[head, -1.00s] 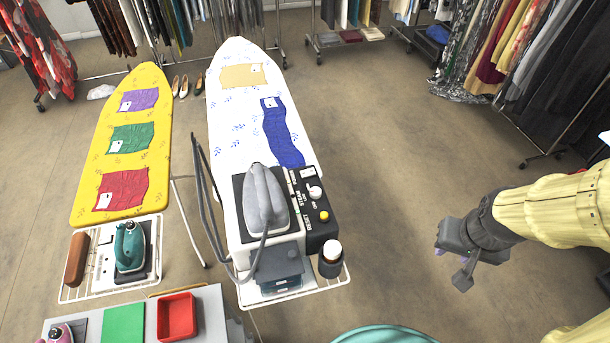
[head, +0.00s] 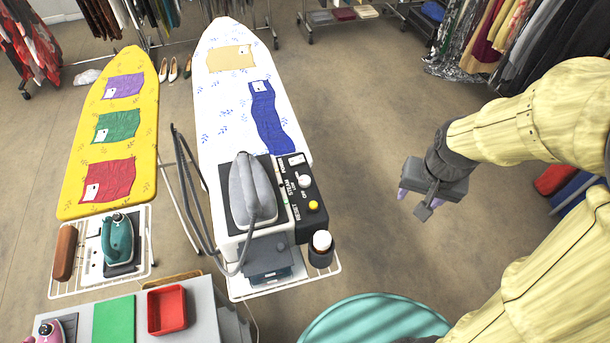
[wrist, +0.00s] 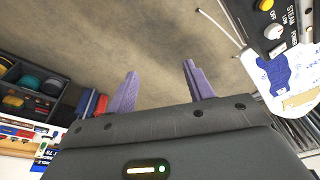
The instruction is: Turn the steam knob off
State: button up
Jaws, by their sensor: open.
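The steam knob (head: 304,181) is a round white knob on the black control panel (head: 308,230) of the steam station, on the near end of the white ironing board. A white power switch (head: 296,159) is above it and a yellow reset button (head: 313,205) below it. In the wrist view the white knob (wrist: 278,32) shows at the upper right. The knob's exact setting is too small to read. My gripper (head: 412,205) is open and empty, over bare floor to the right of the panel and apart from it. Its purple fingers (wrist: 160,72) are spread.
A grey iron (head: 250,188) with a hose rests left of the panel. A bottle (head: 321,248) stands in a holder below the panel. A teal round surface (head: 375,320) is at the bottom. Floor (head: 365,140) between board and gripper is clear.

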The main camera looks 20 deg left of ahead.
jog(key=w+a+r+m+g, duration=0.1)
jog(key=w+a+m, duration=0.1)
jog(key=w+a, duration=0.7)
notch_tip(320, 180, up, 2)
jog(key=m+g+b, duration=0.1)
jog(key=m, duration=0.1)
send_over(305, 180)
jog(key=shift+a+r, duration=0.1)
jog(key=shift+r, duration=0.1)
jog(key=shift+w+f, duration=0.1)
notch_tip(305, 180, down, 17)
jog(key=p, duration=0.3)
jog(key=shift+f+p, duration=0.15)
jog(key=shift+p, duration=0.25)
jog(key=shift+c, duration=0.2)
jog(key=c, duration=0.9)
